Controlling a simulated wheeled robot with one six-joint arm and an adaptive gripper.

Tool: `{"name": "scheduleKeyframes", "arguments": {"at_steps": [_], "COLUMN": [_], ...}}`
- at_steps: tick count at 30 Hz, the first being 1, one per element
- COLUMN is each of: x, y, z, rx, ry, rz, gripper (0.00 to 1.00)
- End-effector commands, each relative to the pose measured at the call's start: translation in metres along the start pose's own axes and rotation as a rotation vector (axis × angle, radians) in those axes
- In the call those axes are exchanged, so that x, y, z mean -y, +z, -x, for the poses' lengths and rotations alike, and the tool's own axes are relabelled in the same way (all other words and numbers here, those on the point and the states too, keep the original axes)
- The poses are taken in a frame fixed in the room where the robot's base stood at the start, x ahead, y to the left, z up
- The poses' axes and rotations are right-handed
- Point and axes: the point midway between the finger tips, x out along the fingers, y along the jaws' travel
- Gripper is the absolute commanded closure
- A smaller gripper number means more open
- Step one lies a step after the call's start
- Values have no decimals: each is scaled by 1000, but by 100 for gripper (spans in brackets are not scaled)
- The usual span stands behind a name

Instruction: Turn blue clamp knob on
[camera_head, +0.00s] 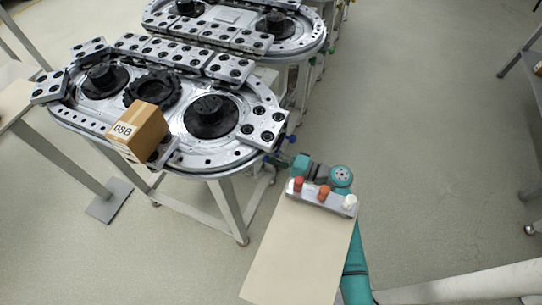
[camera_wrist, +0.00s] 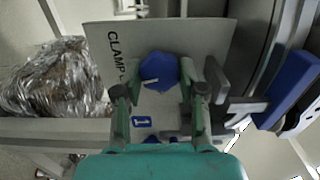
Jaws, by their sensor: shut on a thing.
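The blue clamp knob (camera_wrist: 160,68) is in the upper middle of the wrist view. It sits on a grey panel (camera_wrist: 205,33) with the printed word "CLAMP" partly hidden. A pale pointer mark shows on the knob's face. My gripper (camera_wrist: 160,80) has one finger on each side of the knob and is shut on it. A small blue label with a white mark (camera_wrist: 141,121) lies below the knob. In the head view, my teal arm reaches to the track's right edge; the knob cannot be made out there.
A blue lever (camera_wrist: 290,90) is to the right of the panel, and a shiny wrapped bundle (camera_wrist: 50,78) to the left. In the head view, a box marked 08B (camera_head: 140,130) sits on the oval track (camera_head: 190,158). A board with coloured buttons (camera_head: 300,250) stands in front.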

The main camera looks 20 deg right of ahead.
Motion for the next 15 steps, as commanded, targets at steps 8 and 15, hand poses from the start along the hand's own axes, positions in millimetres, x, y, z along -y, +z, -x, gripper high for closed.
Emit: {"name": "scheduleKeyframes", "arguments": {"at_steps": [8,15], "x": [0,-1], "y": [-1,-1], "z": [0,0], "rx": [-3,-3], "ry": [1,1], "rz": [-164,-235], "gripper": [94,94]}}
